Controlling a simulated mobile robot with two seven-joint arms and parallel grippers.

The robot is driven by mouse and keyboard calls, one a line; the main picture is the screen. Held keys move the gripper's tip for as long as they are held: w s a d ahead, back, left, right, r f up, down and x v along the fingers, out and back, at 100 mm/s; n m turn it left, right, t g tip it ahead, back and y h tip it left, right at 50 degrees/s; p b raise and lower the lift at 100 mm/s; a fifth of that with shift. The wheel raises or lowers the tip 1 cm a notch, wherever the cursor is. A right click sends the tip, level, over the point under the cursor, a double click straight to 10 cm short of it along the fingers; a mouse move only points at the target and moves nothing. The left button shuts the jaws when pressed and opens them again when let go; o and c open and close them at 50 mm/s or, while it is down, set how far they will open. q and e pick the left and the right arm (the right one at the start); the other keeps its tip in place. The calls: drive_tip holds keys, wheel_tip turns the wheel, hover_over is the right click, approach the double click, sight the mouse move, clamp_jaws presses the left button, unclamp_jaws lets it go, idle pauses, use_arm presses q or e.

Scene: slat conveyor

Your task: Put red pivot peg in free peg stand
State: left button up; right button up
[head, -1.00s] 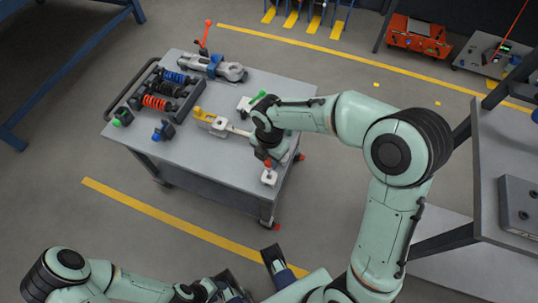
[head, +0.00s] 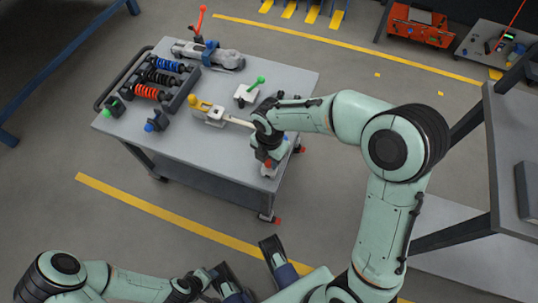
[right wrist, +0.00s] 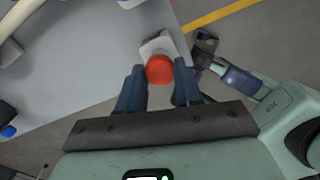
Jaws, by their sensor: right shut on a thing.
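The red pivot peg (right wrist: 160,69) shows its round red top between the fingers of my right gripper (right wrist: 158,84). In the head view this gripper (head: 267,157) is low over the near right corner of the cart top, shut on the peg. A white peg stand (right wrist: 157,44) lies under and just beyond the peg, and also shows below the gripper in the head view (head: 268,171). Whether the peg's lower end is inside the stand is hidden. My left gripper (head: 246,256) is open and empty in front of the cart, low in the head view.
The grey cart top (head: 205,145) also holds a white stand with a green-topped peg (head: 258,80), a yellow-topped piece (head: 193,100), a shock-absorber rack (head: 160,80) and a grey linkage (head: 210,54). A dark block with a blue knob (head: 155,122) sits near the front edge.

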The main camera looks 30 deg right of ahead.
idle(0.4)
drive_tip(key=o, duration=1.1)
drive_tip(key=shift+o, duration=0.2)
use_arm(q)
drive_tip(key=shift+g, duration=0.7)
drive_tip(key=shift+s+d+r+p, duration=0.2)
drive_tip(key=shift+s+r+p, duration=0.4)
drive_tip(key=shift+r, duration=0.05)
drive_tip(key=shift+s+d+r+p, duration=0.25)
drive_tip(key=shift+s+r+p, duration=0.3)
drive_tip(key=shift+s+r, duration=0.1)
drive_tip(key=shift+s+d+r+p, duration=0.2)
drive_tip(key=shift+s+r+p, duration=0.4)
use_arm(e)
wheel_tip(320, 180, up, 13)
drive_tip(key=shift+r, duration=0.15)
